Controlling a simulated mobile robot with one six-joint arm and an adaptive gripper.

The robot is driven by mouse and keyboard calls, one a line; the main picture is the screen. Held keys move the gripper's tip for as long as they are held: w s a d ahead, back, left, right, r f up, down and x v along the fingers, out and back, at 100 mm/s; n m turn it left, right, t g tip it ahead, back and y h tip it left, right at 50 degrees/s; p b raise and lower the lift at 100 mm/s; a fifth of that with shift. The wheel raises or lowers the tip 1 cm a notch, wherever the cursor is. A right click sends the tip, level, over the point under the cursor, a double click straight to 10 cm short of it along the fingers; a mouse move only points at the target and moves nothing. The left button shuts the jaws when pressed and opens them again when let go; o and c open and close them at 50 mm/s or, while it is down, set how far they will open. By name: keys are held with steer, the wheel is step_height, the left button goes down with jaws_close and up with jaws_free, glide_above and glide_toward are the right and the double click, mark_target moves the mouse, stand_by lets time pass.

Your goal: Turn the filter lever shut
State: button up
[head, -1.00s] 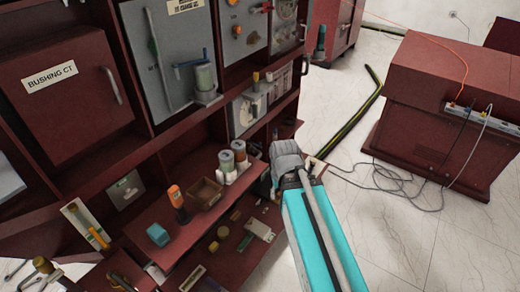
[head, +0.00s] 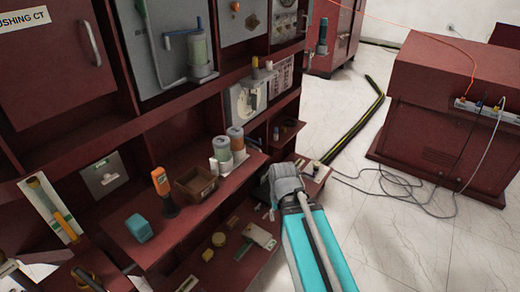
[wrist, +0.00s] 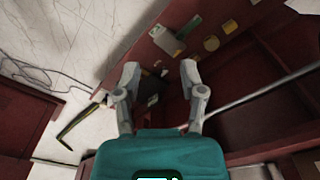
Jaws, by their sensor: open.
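The filter, a clear greenish canister (head: 200,52), stands in a grey panel at the upper part of the red cabinet in the head view. A blue lever-like piece (head: 182,32) sits at its top, with one part lying sideways and a short part upright. I cannot tell from its position whether it is open or shut. My gripper (wrist: 160,71) is open and empty in the wrist view, its two grey fingers spread apart. It points down toward red shelves, and neither the filter nor its lever can be made out there. The fingers are not clear in the head view.
The red cabinet shelf (head: 180,225) carries an orange meter (head: 161,181), a teal block (head: 139,227), a small open box (head: 195,183) and canisters (head: 237,139). A red unit (head: 440,120) stands at right.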

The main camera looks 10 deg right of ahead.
steer(key=w+d+f+n+h+b, duration=0.1)
steer(key=w+f+b, duration=0.1)
steer(key=f+b, duration=0.75)
steer(key=w+f+b, duration=0.2)
steer(key=f+b, duration=0.7)
steer(key=f, duration=0.1)
steer(key=w+d+f+n+t+h+b, duration=0.3)
steer(key=w+f+n+b, duration=0.15)
steer(key=w+b, duration=0.4)
steer(key=w+d+r+n+t+h+p, duration=0.1)
steer(key=w+r+n+t+h, duration=0.25)
steer(key=w, duration=0.75)
steer(key=w+r+n+t+h, duration=0.15)
steer(key=w+r+n, duration=0.25)
steer(key=w+n, duration=0.45)
steer(key=w+a+r+n+t, duration=0.3)
steer(key=w+r+n, duration=0.1)
steer(key=w, duration=0.4)
steer(key=w+a+r+n+t+h, duration=0.1)
steer(key=w+a+r+n+t, duration=0.2)
steer(key=w+n, duration=0.4)
steer(key=shift+w+a+r+h, duration=0.3)
steer(key=shift+w+r, duration=0.2)
steer(key=shift+w, duration=0.3)
steer(key=shift+w+d, duration=0.1)
steer(key=shift+w, duration=0.05)
